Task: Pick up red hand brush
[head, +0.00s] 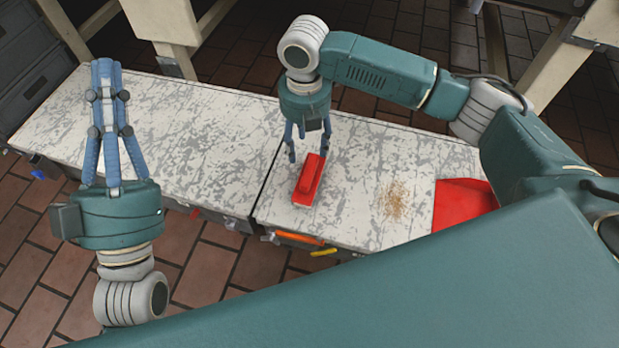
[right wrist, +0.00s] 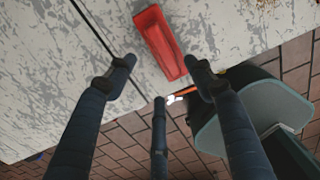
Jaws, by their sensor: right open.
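The red hand brush (head: 307,178) lies on the worn white table top, near the front edge and just right of the seam. My right gripper (head: 308,153) is open and points down at the brush's far end. In the right wrist view the brush (right wrist: 160,42) shows beyond the spread fingertips (right wrist: 160,68), with its near end close to the right finger. Nothing is held, and I cannot tell the height gap. My left gripper (head: 106,68) points upward at the left, away from the brush. Its fingers look close together, but whether they are shut is unclear.
A red dustpan (head: 462,203) lies on the table's right part, partly hidden by my body. Brown crumbs (head: 396,200) are scattered between brush and dustpan. An orange handle (head: 299,238) and a yellow handle (head: 324,252) show at the front edge. The left table top is clear.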

